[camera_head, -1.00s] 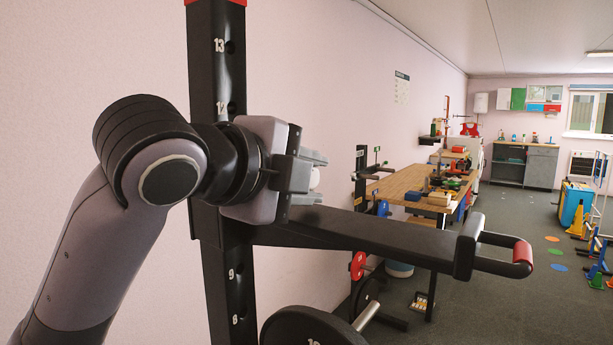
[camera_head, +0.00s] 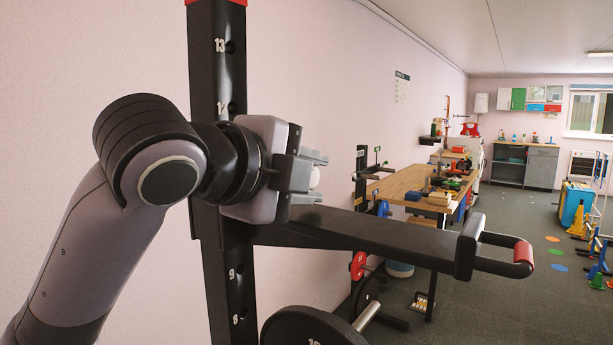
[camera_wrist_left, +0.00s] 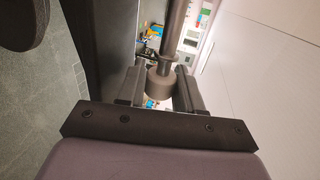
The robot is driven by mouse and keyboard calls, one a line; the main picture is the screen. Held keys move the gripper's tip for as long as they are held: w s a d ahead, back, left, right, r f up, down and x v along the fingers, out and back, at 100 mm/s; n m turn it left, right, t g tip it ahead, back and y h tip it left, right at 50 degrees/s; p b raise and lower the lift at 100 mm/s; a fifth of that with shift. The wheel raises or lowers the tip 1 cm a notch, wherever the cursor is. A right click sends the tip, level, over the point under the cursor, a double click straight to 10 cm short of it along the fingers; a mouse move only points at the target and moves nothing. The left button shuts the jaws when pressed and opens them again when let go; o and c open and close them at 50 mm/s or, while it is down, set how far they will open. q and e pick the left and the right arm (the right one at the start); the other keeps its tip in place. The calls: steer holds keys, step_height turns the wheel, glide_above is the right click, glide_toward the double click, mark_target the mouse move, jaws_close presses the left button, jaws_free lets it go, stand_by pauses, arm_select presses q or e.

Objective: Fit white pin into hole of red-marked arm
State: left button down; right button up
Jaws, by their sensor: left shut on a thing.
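The red-marked arm (camera_head: 380,236) is a black bar reaching right from the numbered black upright (camera_head: 218,75), with a red-tipped handle (camera_head: 522,252) at its end. My left gripper (camera_head: 318,172) is just above the arm, near the upright, pointing right. It is shut on the white pin (camera_head: 315,178), of which only a pale bit shows between the fingers. In the left wrist view, the pin's grey-looking knob (camera_wrist_left: 160,84) sits between my fingers with a shaft extending upward. The pin hole of the arm is hidden behind my gripper or not visible. My right gripper is not in view.
A black weight plate (camera_head: 308,328) stands below the arm on a metal peg. A wooden workbench (camera_head: 400,185) with tools is farther back. The pink wall is close on the left. Open floor lies to the right.

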arm_select(q)
steer(key=shift+w+a, duration=0.75)
steer(key=shift+a, duration=0.25)
steer(key=shift+w+a, duration=0.75)
steer(key=shift+a, duration=0.3)
steer(key=shift+w+a, duration=0.75)
steer(key=shift+a, duration=0.25)
steer(key=c, duration=0.7)
jaws_free()
steer(key=shift+o, duration=0.2)
steer(key=shift+f, duration=0.1)
steer(key=shift+s+a, duration=0.15)
steer(key=b+v, duration=0.1)
steer(key=v, duration=0.6)
steer(key=shift+b, duration=0.3)
